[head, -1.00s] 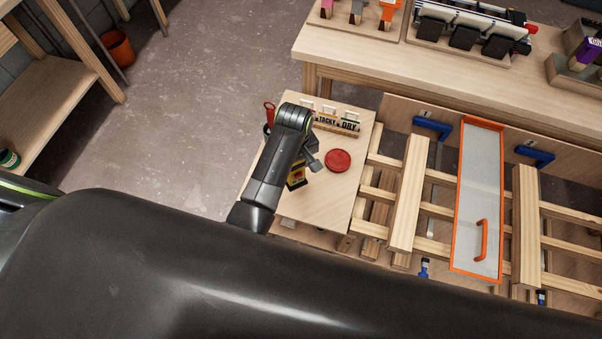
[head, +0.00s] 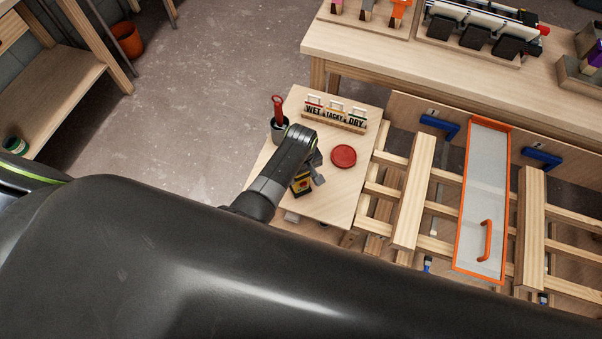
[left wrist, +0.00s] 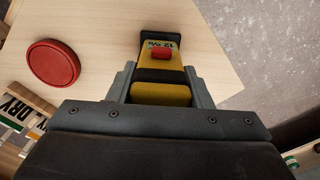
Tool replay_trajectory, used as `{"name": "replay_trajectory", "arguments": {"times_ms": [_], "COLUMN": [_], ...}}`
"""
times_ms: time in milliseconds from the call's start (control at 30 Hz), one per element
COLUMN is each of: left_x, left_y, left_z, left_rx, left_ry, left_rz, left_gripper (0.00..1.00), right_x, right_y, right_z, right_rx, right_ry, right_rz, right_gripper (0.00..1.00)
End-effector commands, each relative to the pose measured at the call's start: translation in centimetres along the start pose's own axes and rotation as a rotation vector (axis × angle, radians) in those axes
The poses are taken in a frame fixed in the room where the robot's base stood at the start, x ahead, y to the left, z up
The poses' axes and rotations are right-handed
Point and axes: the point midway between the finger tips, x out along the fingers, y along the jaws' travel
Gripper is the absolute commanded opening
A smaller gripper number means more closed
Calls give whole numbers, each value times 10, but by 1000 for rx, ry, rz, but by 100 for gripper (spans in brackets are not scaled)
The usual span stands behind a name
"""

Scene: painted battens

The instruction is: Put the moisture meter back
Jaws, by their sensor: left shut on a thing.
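The moisture meter (left wrist: 160,55) is yellow and black with a red button and a small display. My left gripper (left wrist: 160,88) is shut on it in the left wrist view, with a finger on each side. In the head view the meter (head: 301,184) shows beside my left gripper (head: 313,172), over the small side table (head: 335,205). I cannot tell whether the meter touches the tabletop. A round red disc (head: 343,156) lies just right of the gripper, and it also shows in the left wrist view (left wrist: 52,66). My right gripper is not in view.
A rack of WET, TACKY and DRY cards (head: 335,116) stands at the table's back. A dark cup (head: 279,130) with a red-handled tool is at its left. To the right, battens (head: 414,190) and an orange-edged tray (head: 485,190) lie on a slatted frame.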

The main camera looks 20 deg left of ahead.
Motion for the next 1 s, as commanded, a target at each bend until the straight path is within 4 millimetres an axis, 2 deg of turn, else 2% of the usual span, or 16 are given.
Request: {"name": "replay_trajectory", "arguments": {"times_ms": [267,300,433,767,867,1000], "left_x": [3,3,2,-1,-7,-26], "left_y": [0,0,0,0,1,1], "left_z": [0,0,0,0,0,0], "left_rx": [0,0,0,0,0,1], "left_ry": [0,0,0,0,1,2], "left_rz": [0,0,0,0,2,3], "left_gripper": [29,49,66,67,67,67], "right_x": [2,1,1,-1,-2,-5], "right_y": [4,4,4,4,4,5], "right_z": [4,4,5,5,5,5], "right_rx": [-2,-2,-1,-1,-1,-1], "right_ry": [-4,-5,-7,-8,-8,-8], "right_rz": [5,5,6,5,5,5], "right_gripper": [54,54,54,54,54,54]}}
